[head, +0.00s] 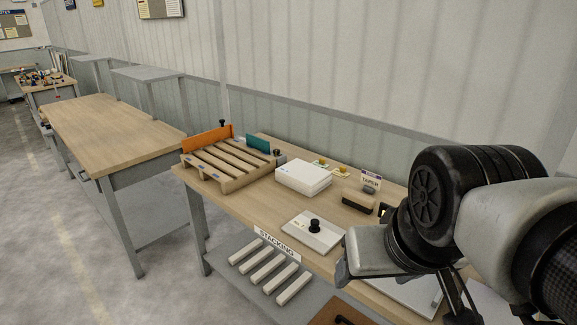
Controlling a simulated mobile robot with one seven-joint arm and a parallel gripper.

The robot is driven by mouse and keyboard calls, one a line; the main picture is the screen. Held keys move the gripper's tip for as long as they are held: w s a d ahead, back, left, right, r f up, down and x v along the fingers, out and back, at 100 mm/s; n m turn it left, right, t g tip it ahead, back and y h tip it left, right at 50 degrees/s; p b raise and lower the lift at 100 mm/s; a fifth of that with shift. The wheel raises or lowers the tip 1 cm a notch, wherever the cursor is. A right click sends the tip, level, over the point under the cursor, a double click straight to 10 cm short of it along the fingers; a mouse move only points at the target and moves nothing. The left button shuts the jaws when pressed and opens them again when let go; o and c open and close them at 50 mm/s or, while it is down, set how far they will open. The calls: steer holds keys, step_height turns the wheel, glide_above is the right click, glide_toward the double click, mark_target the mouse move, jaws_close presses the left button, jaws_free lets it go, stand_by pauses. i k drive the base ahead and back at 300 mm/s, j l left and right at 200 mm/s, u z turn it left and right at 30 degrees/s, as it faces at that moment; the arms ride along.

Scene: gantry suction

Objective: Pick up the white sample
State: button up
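No object in the head view is clearly marked as the white sample. A white box-shaped block (303,177) lies on the wooden bench top, right of a small pallet. A flat white plate with a black knob (314,231) lies nearer the front edge. Several pale bars (268,267) lie on the grey shelf below. My arm fills the right side, above the bench. My gripper (459,298) seems to show only as dark parts at the lower right; its fingers and anything between them cannot be made out.
The pallet (226,164) has an orange board (207,139) and a teal piece (258,143) by it. A wooden-backed brush-like block (357,202) and a small sign (371,180) stand near the wall. A "STACKING" label (277,244) marks the bench edge. An empty table (112,132) stands left.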

mark_target(321, 236)
steer(key=i+j+z, duration=0.25)
steer(key=i+j, duration=0.2)
steer(key=j, duration=0.2)
steer(key=i+j+z, duration=0.15)
steer(key=j, duration=0.2)
steer(key=i+j+z, duration=0.1)
steer(key=j, duration=0.25)
steer(key=i+j+z, duration=0.15)
steer(key=j, duration=0.25)
steer(key=i+j+z, duration=0.15)
steer(key=j, duration=0.3)
steer(key=i+j+z, duration=0.1)
steer(key=i+j, duration=0.15)
steer(key=j, duration=0.15)
steer(key=i+j+z, duration=0.15)
steer(key=j, duration=0.3)
steer(key=k, duration=0.05)
